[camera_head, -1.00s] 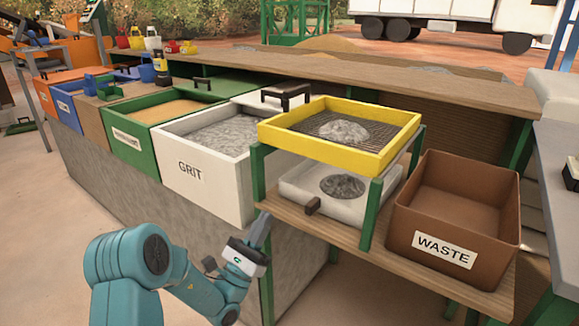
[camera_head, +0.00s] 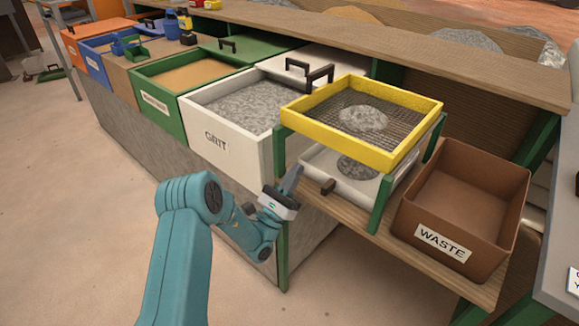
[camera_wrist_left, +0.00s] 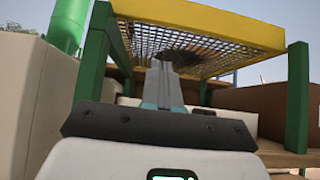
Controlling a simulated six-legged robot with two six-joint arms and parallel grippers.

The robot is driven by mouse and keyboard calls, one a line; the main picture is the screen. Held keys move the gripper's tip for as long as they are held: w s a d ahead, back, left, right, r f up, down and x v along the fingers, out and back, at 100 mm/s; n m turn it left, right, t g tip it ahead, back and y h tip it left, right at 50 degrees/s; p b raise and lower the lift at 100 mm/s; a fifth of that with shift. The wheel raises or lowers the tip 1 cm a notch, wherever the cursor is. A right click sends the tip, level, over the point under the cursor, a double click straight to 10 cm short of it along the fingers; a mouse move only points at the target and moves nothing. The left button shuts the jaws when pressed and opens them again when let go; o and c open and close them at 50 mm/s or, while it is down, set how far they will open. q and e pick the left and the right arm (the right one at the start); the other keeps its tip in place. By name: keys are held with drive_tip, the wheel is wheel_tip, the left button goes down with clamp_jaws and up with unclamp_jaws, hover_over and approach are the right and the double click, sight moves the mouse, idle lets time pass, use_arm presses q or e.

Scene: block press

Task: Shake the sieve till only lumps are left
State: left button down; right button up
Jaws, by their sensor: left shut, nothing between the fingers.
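The yellow-framed sieve (camera_head: 375,150) rests on a green-legged stand and carries a round heap of grey material (camera_head: 363,118) on its mesh. A white tray (camera_head: 352,190) sits below it with a round grey pile (camera_head: 357,168) inside. My left gripper (camera_head: 291,178) is shut and empty, just in front of the stand's near left leg, lower than the sieve. The left wrist view looks up at the underside of the sieve mesh (camera_wrist_left: 215,55), with the shut fingers (camera_wrist_left: 160,75) in front of it. My right gripper is in neither current view.
A brown WASTE bin (camera_head: 465,205) stands right of the stand. The white GRIT drawer (camera_head: 217,142) stands left of it, with a green drawer (camera_head: 160,105) of tan material beyond. A wooden shelf (camera_head: 400,55) runs behind.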

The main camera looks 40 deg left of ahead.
use_arm(q)
drive_tip(key=shift+w+d+r+h, duration=0.15)
drive_tip(key=shift+w+r+h, duration=0.15)
drive_tip(key=shift+w+r, duration=0.65)
drive_tip(key=r, duration=0.4)
drive_tip(key=shift+w+r, duration=0.15)
drive_tip(key=shift+w, duration=0.05)
use_arm(e)
drive_tip(key=shift+r, duration=0.65)
use_arm(q)
drive_tip(key=shift+w, duration=0.1)
